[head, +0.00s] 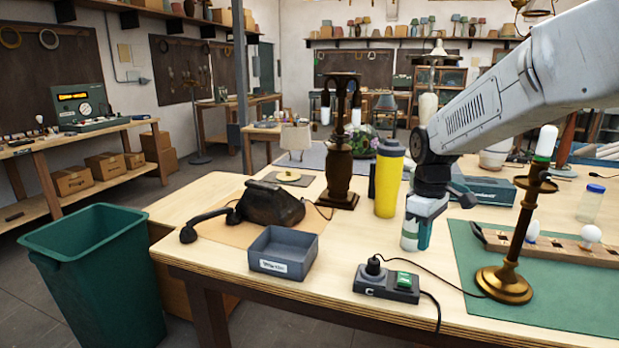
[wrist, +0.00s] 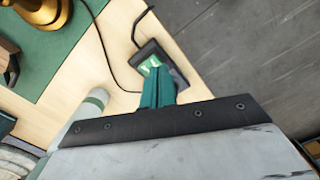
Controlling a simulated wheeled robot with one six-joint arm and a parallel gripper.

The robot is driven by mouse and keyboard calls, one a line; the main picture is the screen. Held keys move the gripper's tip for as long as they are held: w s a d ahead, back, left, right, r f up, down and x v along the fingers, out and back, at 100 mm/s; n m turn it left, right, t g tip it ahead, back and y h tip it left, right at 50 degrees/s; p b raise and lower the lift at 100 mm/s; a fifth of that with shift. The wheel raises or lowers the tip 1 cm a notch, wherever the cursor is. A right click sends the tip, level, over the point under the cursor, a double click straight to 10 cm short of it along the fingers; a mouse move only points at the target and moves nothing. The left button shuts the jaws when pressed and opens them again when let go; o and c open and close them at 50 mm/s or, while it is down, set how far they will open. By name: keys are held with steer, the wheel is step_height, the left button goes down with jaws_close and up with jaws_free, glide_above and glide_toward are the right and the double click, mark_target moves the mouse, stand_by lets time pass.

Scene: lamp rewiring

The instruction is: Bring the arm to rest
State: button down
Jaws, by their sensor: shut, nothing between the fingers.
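My gripper (head: 424,238) hangs from my arm at the right of the head view, pointing down over the workbench (head: 350,262). Its teal fingers are shut with nothing between them, and they also show in the wrist view (wrist: 158,88). It is behind the black switch box (head: 388,284) with a green switch and a plug in it; the box also shows past the fingertips in the wrist view (wrist: 178,76). A brass lamp (head: 510,235) with a white bulb (head: 546,142) stands upright on the green mat (head: 560,295) to the right.
A yellow bottle (head: 388,180) and a dark wooden lamp (head: 340,160) stand left of my gripper. A grey tray (head: 284,253) and an old black telephone (head: 270,204) are at the bench's left. A wooden bulb rack (head: 560,247) lies right. A green bin (head: 100,280) stands on the floor.

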steer(key=s+r+m, duration=0.1)
steer(key=s+m, duration=0.2)
steer(key=s, duration=0.7)
steer(key=s+r+m+t, duration=0.1)
steer(key=s+r+m, duration=0.1)
steer(key=s, duration=0.9)
steer(key=s+r+m+t, duration=0.1)
steer(key=s+m, duration=0.2)
steer(key=s, duration=0.7)
steer(key=shift+s+d+r+m, duration=0.25)
steer(key=shift+s+r+m, duration=0.05)
steer(key=shift+s+m, duration=0.1)
